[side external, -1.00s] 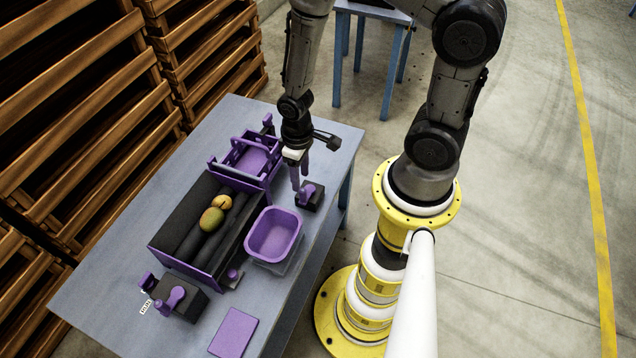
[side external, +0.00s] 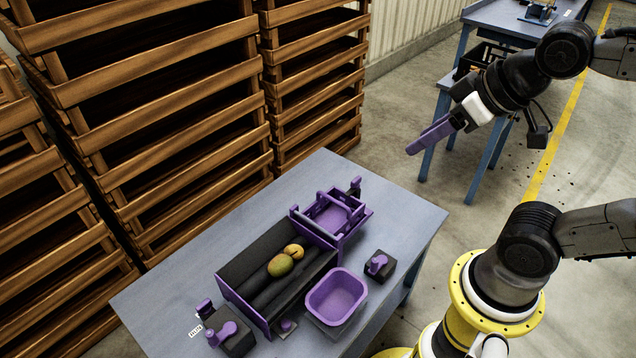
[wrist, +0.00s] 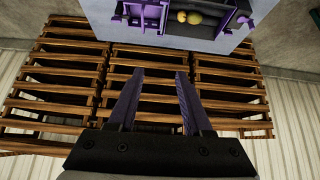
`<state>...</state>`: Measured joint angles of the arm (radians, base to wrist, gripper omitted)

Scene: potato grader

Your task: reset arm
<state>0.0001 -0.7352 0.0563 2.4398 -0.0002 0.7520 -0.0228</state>
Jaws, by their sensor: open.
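My gripper (side external: 412,149) is raised in the air above and to the right of the grader table (side external: 150,300), clear of everything, its purple fingers pointing down and left. In the wrist view the two fingers (wrist: 159,73) are apart with nothing between them. The potato grader (side external: 262,243) is a dark roller bed with purple edges on the table. A greenish-brown potato (side external: 280,266) and a smaller yellow-brown potato (side external: 294,250) lie on its rollers. Both potatoes also show at the top of the wrist view.
A purple bin (side external: 338,290) stands beside the grader. A purple frame (side external: 335,214) adjoins its far end. Black blocks with purple knobs stand at right (side external: 379,264) and front (side external: 232,336). Stacked wooden crates (side external: 160,110) line the left. Another blue table (side external: 500,25) stands behind my gripper.

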